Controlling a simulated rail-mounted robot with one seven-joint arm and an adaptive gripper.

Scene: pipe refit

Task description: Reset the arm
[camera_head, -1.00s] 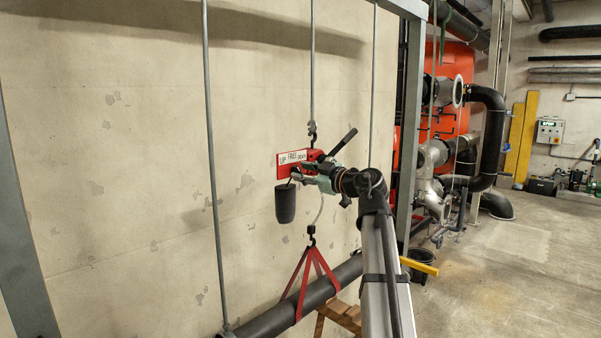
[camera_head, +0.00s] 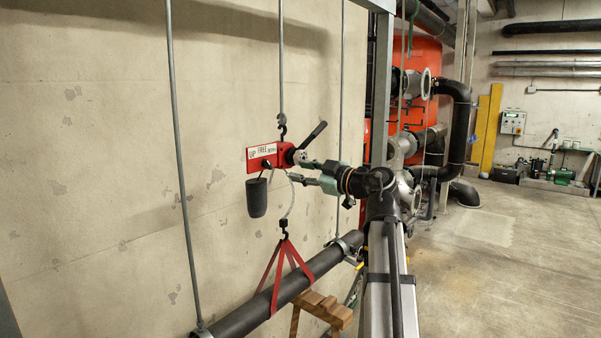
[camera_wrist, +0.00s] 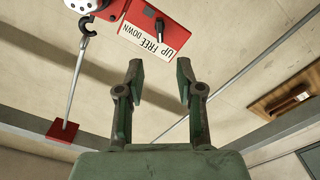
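My gripper (camera_wrist: 158,98) is open and empty in the wrist view, its two green fingers spread apart. In the head view my gripper (camera_head: 306,172) is just right of the red lever hoist, at about its height. The hoist's red plate (camera_head: 262,157) carries a label with UP, FREE and DOWN; the plate (camera_wrist: 150,30) also shows beyond the fingertips in the wrist view. The hoist lever (camera_head: 312,135) slants up to the right. In the head view I cannot tell the exact gap between fingers and hoist.
A dark chain bag (camera_head: 257,198) hangs below the hoist. Red slings (camera_head: 290,262) hold a black pipe (camera_head: 250,314) along the wall, above a wooden trestle (camera_head: 325,308). Steel rods (camera_head: 180,130) hang either side. The floor (camera_head: 500,270) at the right is clear.

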